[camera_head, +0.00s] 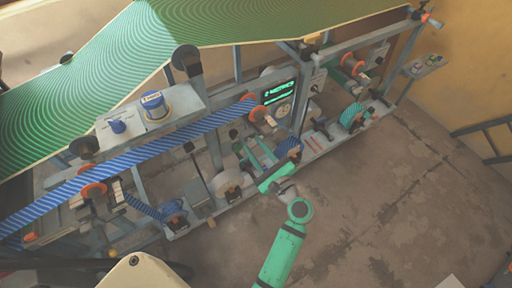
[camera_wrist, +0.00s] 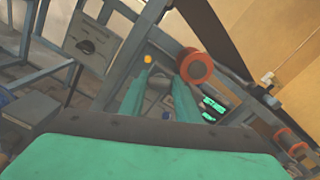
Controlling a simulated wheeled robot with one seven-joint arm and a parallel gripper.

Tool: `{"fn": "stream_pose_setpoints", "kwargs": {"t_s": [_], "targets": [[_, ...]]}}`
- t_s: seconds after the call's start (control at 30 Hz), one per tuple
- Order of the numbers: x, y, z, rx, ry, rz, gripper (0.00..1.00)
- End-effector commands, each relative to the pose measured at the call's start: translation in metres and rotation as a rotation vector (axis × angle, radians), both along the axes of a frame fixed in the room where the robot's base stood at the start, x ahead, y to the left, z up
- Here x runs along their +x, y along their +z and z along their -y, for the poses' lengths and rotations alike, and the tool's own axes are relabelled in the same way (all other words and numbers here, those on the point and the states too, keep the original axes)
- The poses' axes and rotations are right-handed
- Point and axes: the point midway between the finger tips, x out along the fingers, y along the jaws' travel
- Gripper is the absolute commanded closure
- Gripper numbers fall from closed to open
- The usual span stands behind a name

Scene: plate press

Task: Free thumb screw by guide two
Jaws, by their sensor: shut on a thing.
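Guide two appears to be the orange-flanged roller (camera_head: 258,113) at the middle of the press, with the blue striped web running to it. An orange-ended roller (camera_wrist: 195,66) stands beside my right fingertip in the wrist view. My gripper (camera_head: 251,150) reaches into the frame just below the guide. In the wrist view its two green fingers (camera_wrist: 160,76) are apart, with a small grey part (camera_wrist: 158,86) between them, seemingly the thumb screw. The gripper is shut on it. The screw's detail is too small to make out, and the head view does not show it clearly.
A lit green display (camera_head: 280,92) stands right of the guide. A blue striped roll (camera_head: 288,148) is close by my wrist. Frame bars crowd the gripper; the floor (camera_head: 390,210) at right is clear.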

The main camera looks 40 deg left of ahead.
Motion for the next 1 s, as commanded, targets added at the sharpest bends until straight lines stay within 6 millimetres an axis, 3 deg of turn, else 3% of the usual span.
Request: {"fn": "stream_pose_setpoints", "kwargs": {"t_s": [1.0], "targets": [[-0.0026, -0.0042, -0.0006, -0.37, 0.001, 0.89, 0.93]]}}
